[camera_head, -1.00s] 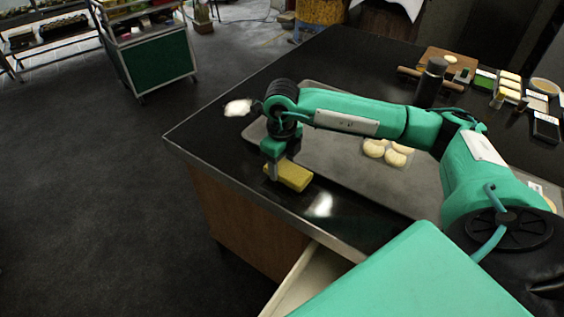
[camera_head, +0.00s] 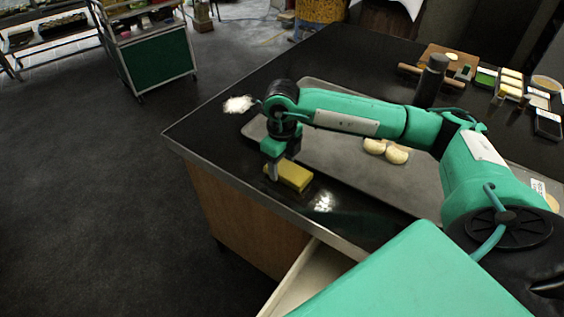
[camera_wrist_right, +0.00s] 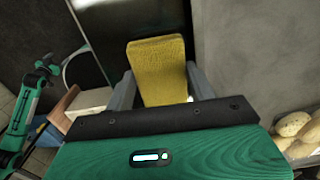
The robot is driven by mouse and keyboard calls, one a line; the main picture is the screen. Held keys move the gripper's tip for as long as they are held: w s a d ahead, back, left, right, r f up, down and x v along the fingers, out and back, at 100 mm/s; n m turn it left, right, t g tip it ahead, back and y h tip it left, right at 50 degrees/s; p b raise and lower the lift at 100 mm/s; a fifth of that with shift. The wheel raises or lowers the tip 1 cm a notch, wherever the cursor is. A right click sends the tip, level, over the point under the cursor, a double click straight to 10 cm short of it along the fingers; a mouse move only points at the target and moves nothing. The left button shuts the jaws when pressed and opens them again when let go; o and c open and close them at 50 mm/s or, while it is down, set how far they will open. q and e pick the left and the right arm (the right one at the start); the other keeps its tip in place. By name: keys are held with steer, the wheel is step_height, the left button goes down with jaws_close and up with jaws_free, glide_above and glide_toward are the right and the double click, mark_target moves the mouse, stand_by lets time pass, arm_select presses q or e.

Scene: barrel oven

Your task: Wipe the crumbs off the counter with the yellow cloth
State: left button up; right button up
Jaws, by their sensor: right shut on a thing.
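The yellow cloth (camera_head: 294,175) is a thick, block-like pad at the near edge of the black counter (camera_head: 215,125). My right gripper (camera_head: 274,168) points down at its left end and is shut on it. In the right wrist view the cloth (camera_wrist_right: 160,72) sits between the two fingers (camera_wrist_right: 158,90). A white patch (camera_head: 239,104) lies on the counter at the far left, beyond my right wrist. Another bright patch (camera_head: 323,202) is just right of the cloth; I cannot tell whether either is crumbs or glare. My left gripper is not in view.
A grey tray (camera_head: 340,170) with pale round dough pieces (camera_head: 397,156) lies behind the cloth, under my right arm. A dark bottle (camera_head: 431,80), boards and small containers stand at the back right. An open drawer (camera_head: 305,277) juts out below the counter's front edge.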

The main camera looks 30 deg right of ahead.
mark_target(297, 174)
steer(key=shift+f+b, duration=0.3)
steer(key=shift+f, duration=0.1)
steer(key=shift+r, duration=0.1)
